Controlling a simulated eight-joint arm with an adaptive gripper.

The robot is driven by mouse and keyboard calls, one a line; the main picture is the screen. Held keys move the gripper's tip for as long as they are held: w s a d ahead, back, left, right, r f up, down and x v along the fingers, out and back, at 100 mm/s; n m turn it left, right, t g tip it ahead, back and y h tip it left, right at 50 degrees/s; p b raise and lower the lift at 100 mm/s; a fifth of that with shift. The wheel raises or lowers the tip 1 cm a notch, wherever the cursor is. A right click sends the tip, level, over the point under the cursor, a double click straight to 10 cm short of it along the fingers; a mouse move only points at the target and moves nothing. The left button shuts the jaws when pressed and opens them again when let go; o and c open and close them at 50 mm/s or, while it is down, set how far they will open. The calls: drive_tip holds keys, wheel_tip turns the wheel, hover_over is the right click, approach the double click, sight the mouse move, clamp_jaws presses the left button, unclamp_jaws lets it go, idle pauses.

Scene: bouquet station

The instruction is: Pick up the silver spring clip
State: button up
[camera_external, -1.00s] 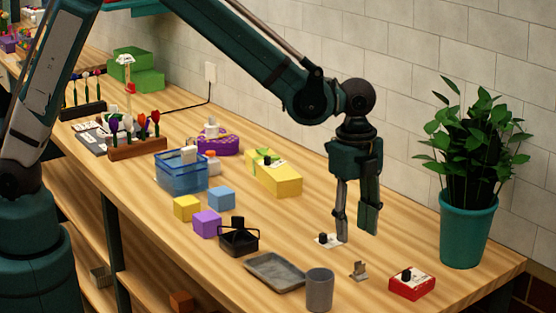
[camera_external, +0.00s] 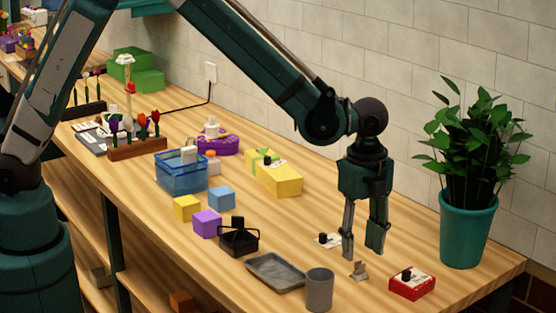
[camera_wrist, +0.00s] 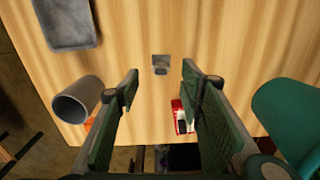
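The silver spring clip (camera_external: 359,270) stands on the wooden table between the grey cup and the red box. In the wrist view the clip (camera_wrist: 160,65) lies ahead of the fingertips, about midway between their lines. My gripper (camera_external: 362,252) points down, open and empty, above the table close to the clip. Its two fingers also show spread apart in the wrist view (camera_wrist: 160,80). I see no contact between the fingers and the clip.
A grey cup (camera_external: 319,290) and grey tray (camera_external: 274,271) stand left of the clip. A red box (camera_external: 411,284) and a plant in a teal pot (camera_external: 467,232) are to the right. A white card with a black knob (camera_external: 328,240) lies behind the clip.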

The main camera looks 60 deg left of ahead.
sight(361, 263)
drive_tip(key=shift+f, duration=0.4)
drive_tip(key=shift+w+f, duration=0.1)
drive_tip(key=shift+f, duration=2.5)
drive_tip(key=c, duration=0.9)
